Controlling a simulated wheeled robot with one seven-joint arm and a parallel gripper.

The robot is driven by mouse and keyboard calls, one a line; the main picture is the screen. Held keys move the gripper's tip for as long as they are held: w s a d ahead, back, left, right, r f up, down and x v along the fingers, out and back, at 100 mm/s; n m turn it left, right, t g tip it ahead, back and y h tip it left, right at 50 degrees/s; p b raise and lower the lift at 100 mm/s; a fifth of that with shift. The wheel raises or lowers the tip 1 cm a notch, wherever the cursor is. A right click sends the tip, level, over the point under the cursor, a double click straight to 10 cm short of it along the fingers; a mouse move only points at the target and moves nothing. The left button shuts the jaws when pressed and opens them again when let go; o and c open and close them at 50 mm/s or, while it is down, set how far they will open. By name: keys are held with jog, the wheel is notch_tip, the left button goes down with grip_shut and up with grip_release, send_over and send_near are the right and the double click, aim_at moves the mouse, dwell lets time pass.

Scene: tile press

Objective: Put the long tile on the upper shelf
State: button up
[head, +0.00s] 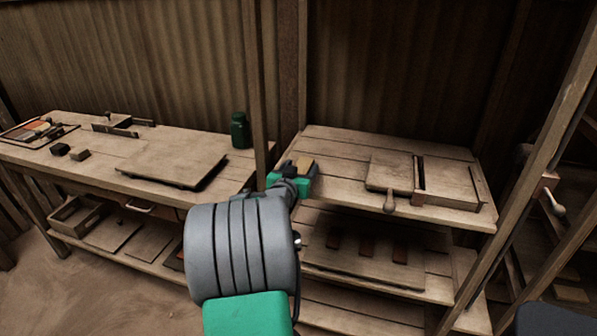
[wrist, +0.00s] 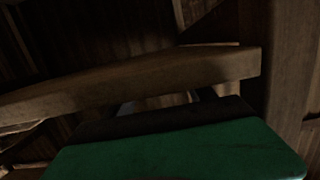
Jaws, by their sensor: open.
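The upper shelf (head: 342,147) is a plank top at the right in the head view. My gripper (head: 296,166), with a green body, is at the shelf's left front edge, its jaws open. A small tan piece (head: 304,163) shows by the dark fingers; I cannot tell whether it is the long tile, nor whether it touches the fingers. In the wrist view, a brown wooden bar (wrist: 150,78) crosses just beyond my gripper (wrist: 165,118).
A wooden press or tray with a handle (head: 390,172) takes up the upper shelf's right part. A post (head: 262,90) stands close left of my gripper. The left bench (head: 100,155) holds a board (head: 172,163), a green jar (head: 240,130) and small blocks.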

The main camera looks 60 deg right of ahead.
jog(key=v, duration=1.2)
jog(key=w+a+f+n+t+y, duration=0.1)
jog(key=w+a+f+n+y, duration=0.25)
jog(key=a, duration=0.55)
jog(key=w+a+f+n+t+y, duration=0.1)
jog(key=w+a+f+n+y, duration=0.15)
jog(key=w+a+y, duration=0.4)
jog(key=w+a+f+n+t+y, duration=0.1)
jog(key=w+a+f+n, duration=0.15)
jog(key=a, duration=0.75)
jog(key=s+a+f+n+g+y, duration=0.1)
jog(key=s+a+n+y, duration=0.1)
jog(key=a, duration=0.7)
jog(key=s+a+f+n+g+y, duration=0.1)
jog(key=s+a+n+g+y, duration=0.1)
jog(key=a+n, duration=0.4)
jog(key=s+a+y, duration=0.1)
jog(key=s+a, duration=0.1)
jog(key=a, duration=0.2)
jog(key=shift+a+f, duration=0.2)
jog(key=shift+a, duration=0.05)
jog(key=shift+d, duration=0.1)
